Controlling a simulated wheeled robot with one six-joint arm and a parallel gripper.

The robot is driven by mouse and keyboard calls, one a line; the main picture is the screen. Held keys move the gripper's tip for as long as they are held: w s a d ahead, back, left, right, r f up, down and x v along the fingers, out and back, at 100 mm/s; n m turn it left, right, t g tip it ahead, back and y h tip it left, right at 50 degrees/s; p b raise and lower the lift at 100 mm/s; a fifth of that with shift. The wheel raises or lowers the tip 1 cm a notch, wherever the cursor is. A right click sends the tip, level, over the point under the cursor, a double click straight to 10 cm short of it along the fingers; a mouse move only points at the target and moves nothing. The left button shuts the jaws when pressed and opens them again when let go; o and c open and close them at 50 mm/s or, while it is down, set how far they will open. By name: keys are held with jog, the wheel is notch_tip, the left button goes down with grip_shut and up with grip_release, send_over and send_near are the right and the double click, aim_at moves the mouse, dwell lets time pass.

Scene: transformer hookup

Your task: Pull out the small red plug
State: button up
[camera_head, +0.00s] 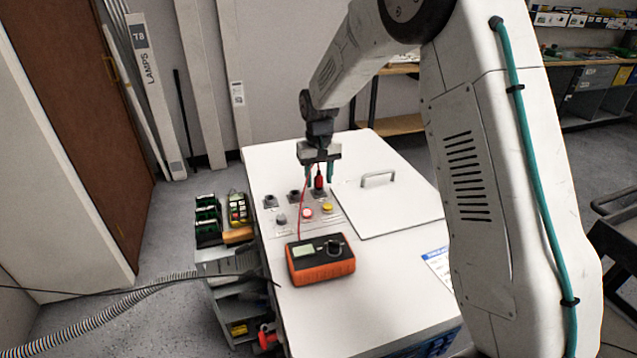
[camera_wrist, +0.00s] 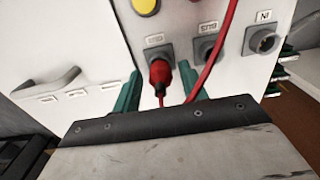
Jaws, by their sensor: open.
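The small red plug (camera_head: 318,181) sits in the rightmost of three grey sockets on the white cabinet top. It also shows in the wrist view (camera_wrist: 160,72), with its nose in the grey socket (camera_wrist: 157,53). A thin red cable (camera_wrist: 212,58) loops from its back end. My gripper (camera_head: 319,176) is above the plug, pointing down. In the wrist view its two green fingers (camera_wrist: 159,76) stand apart, one on each side of the plug, with gaps visible. The cable's loop is partly hidden behind the gripper body.
An orange meter (camera_head: 320,261) lies on the cabinet top (camera_head: 375,285) in front of the sockets. Red, yellow and grey buttons (camera_head: 307,212) sit close by. A white lid with a handle (camera_head: 385,210) lies to the right. Two empty sockets (camera_head: 270,201) are to the left.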

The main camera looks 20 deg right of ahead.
aim_at(319, 171)
jog(key=shift+c, duration=0.3)
grip_shut()
jog(key=c, duration=0.6)
grip_release()
jog(key=shift+c, duration=0.2)
grip_shut()
jog(key=shift+r, duration=0.1)
jog(key=shift+r, duration=1.5)
jog(key=shift+r, duration=2.45)
